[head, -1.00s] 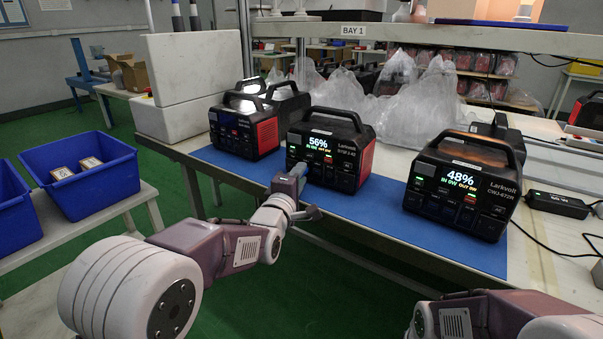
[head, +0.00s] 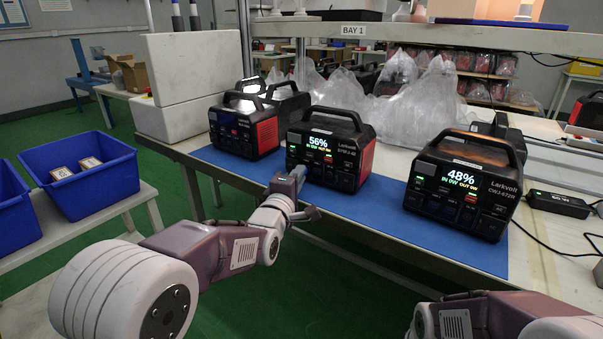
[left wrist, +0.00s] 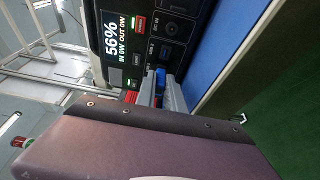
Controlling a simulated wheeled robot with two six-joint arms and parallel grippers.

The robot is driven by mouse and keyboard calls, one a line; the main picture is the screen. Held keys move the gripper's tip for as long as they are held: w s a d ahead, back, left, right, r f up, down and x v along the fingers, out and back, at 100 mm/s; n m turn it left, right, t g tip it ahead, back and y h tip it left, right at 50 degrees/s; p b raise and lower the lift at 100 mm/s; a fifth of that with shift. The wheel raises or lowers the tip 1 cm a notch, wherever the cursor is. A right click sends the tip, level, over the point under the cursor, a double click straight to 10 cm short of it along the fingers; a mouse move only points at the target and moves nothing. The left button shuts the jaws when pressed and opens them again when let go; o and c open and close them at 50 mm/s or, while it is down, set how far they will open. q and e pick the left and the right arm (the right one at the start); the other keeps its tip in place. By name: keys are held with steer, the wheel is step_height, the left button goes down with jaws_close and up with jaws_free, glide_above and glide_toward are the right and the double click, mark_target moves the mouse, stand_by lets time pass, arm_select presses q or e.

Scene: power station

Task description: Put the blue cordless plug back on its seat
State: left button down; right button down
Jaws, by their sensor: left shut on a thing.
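The power station reading 56% (head: 347,157) stands in the middle of the blue mat. My left gripper (head: 298,172) is at the left part of its front face; the plug is too small to make out there in the head view. In the left wrist view, my left gripper (left wrist: 162,92) is shut on the blue plug (left wrist: 160,77), whose blue end shows between the fingers, right at the front panel of the station (left wrist: 187,32). Whether the plug sits in a socket cannot be told.
A station reading 48% (head: 466,183) stands to the right and another dark station (head: 244,127) to the left, on the blue mat (head: 388,208). A black adapter (head: 559,204) with cable lies at the right. Blue bins (head: 82,175) are at the left.

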arm_select(q)
steer(key=v, duration=0.1)
steer(key=b+v, duration=0.1)
steer(key=v, duration=0.1)
steer(key=shift+s+a, duration=0.2)
steer(key=shift+a, duration=0.3)
steer(key=shift+w, duration=0.1)
steer(key=w, duration=0.1)
steer(key=w+d+p, duration=0.1)
steer(key=shift+w+d+r, duration=0.1)
steer(key=shift+w+d, duration=0.15)
steer(key=shift+w, duration=0.15)
steer(key=shift+w+d, duration=0.15)
steer(key=shift+w, duration=0.2)
